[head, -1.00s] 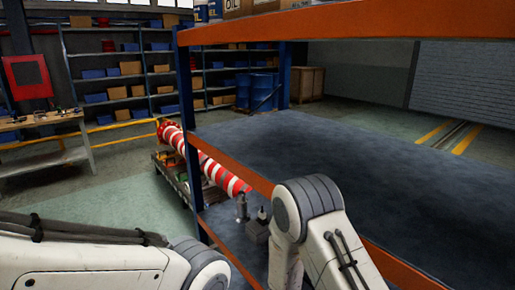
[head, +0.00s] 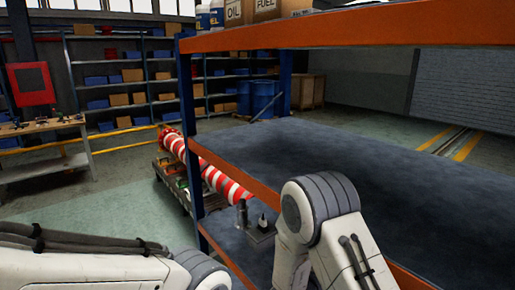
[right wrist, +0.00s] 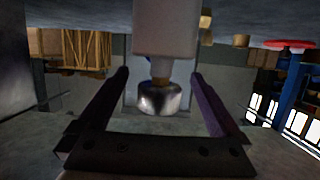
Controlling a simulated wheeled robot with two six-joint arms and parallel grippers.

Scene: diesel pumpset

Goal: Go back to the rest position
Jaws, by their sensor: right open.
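My right gripper (right wrist: 158,78) is open in the right wrist view, its two dark fingers apart. The wrist picture looks upside down. In the head view my right arm bends at the front of the orange-edged shelf (head: 230,168); its gripper cannot be made out there. My left arm lies at the lower left, its gripper outside the frame.
Small metal parts (head: 241,214) stand on the lower shelf left of my right arm. A red-and-white striped cylinder (head: 225,185) lies beyond the blue post (head: 187,100). Boxes (head: 283,8) sit on the upper shelf. The middle shelf (head: 300,150) is bare. A workbench (head: 45,150) stands left.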

